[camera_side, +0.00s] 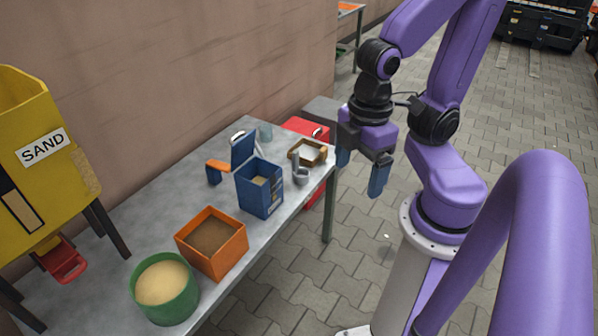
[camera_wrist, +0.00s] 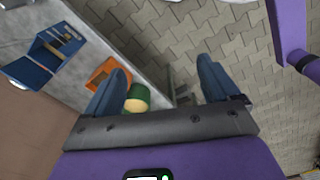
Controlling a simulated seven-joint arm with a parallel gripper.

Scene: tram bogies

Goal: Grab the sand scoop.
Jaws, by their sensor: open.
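No scoop is plain to me. A small grey piece with a rounded end (camera_side: 299,172), possibly a scoop, stands near the table's right end. A red piece with a looped handle (camera_side: 66,262), possibly a scoop or a drawer, sits under the yellow SAND bin (camera_side: 75,135). I cannot tell which is the sand scoop. My gripper (camera_side: 361,172) hangs open and empty with its blue fingers pointing down, right of the table's end. In the wrist view my gripper (camera_wrist: 162,85) shows both fingers spread apart.
The grey table (camera_side: 150,225) holds a green tub of sand (camera_side: 175,305), an orange box (camera_side: 225,260), a blue lidded box (camera_side: 262,198), an orange-and-blue item (camera_side: 216,168) and a wooden tray (camera_side: 320,150). A red box (camera_side: 303,126) is behind. Paved floor lies right.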

